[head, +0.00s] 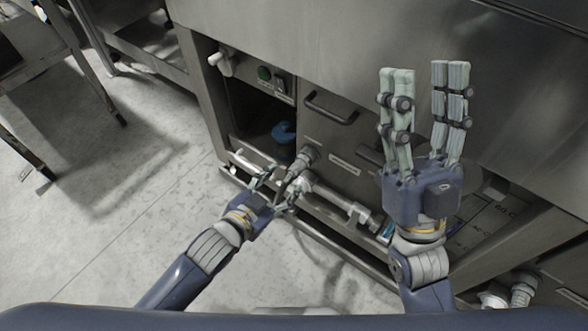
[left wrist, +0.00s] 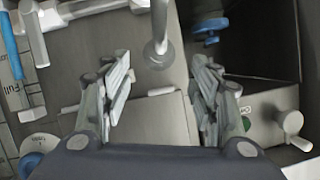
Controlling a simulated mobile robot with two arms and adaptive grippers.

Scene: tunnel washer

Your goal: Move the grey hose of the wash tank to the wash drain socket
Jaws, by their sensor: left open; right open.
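A grey ribbed fitting (head: 307,156), which looks like the hose end, sits on the tank front. A grey piece (left wrist: 160,48) with a rounded end shows at the top of the left wrist view, probably the same part. Below it a pale horizontal pipe (head: 330,200) with stubs runs along the tank's base. My left gripper (head: 272,181) is open beside the fitting, its fingers partly overlapping the pipe; its fingers (left wrist: 163,80) are spread with nothing between them. My right gripper (head: 424,70) is open, raised in front of the tank. I cannot tell which stub is the wash drain socket.
A dark open compartment (head: 258,112) holds a blue part (head: 284,132). Another grey fitting (head: 522,288) is at lower right. Bare floor (head: 130,200) lies to the left.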

